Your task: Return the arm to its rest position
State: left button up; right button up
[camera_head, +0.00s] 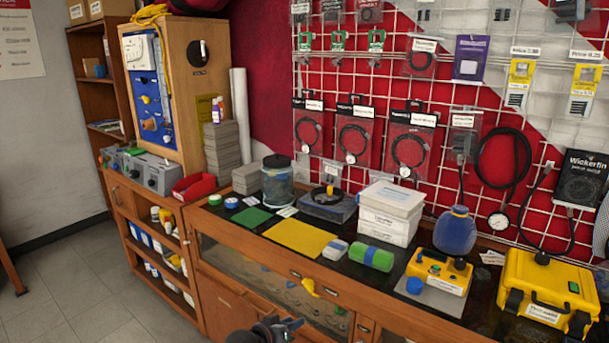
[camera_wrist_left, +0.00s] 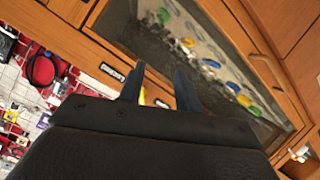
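My left gripper (camera_head: 280,325) shows at the bottom edge of the head view, in front of the wooden counter's drawer fronts. Most of its arm is out of the frame. In the left wrist view its two dark fingers (camera_wrist_left: 160,82) stand apart with a clear gap. Nothing is held between them; the cabinet front shows behind them. My right gripper is in neither view.
The counter (camera_head: 225,225) holds a yellow mat (camera_head: 299,239), a green roll (camera_head: 371,257), a white box (camera_head: 390,215) and a yellow case (camera_head: 548,290). Open floor (camera_head: 75,280) lies at left.

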pick_arm(q)
jog(key=s+a+f+m+g+y, duration=0.1)
jog(key=s+a+g+y, duration=0.1)
jog(key=s+a+y, duration=0.45)
jog(key=s+a+f+m+g+y, duration=0.1)
jog(key=s+a+g, duration=0.15)
jog(key=s, duration=0.75)
jog(key=s+a+f+g, duration=0.1)
jog(key=s+f, duration=0.3)
jog(key=s, duration=0.5)
jog(key=s+f+n+g, duration=0.1)
jog(key=s+f, duration=0.3)
jog(key=s, duration=0.5)
jog(key=s+a+f+n+g, duration=0.1)
jog(key=s+f, duration=0.3)
jog(key=s, duration=0.6)
jog(key=shift+a+g, duration=0.35)
jog(key=shift+g, duration=0.5)
jog(key=shift+w, duration=0.15)
